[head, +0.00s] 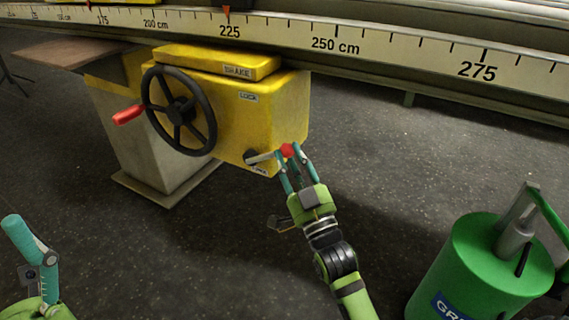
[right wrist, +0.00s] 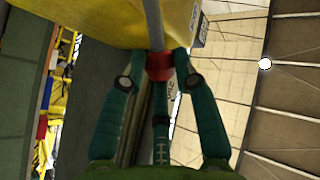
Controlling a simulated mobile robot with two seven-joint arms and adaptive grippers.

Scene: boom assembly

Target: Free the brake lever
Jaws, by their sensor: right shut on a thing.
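The brake lever (head: 262,157) is a short grey rod on the lower right of the yellow machine housing (head: 275,110), with a red knob (head: 289,150) at its end. My right gripper (head: 290,158) is shut on the red knob. In the right wrist view the fingers stand on both sides of the red knob (right wrist: 159,67), and the grey rod (right wrist: 154,25) runs up from it to the housing. The label by the lever is partly hidden. My left gripper (head: 30,240) shows only in part at the lower left, away from the machine; its opening is unclear.
A black handwheel (head: 178,110) with a red handle (head: 128,114) is on the housing's left front. A long measuring rail (head: 400,48) runs across behind. A green canister (head: 480,270) stands at the lower right. The floor between is clear.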

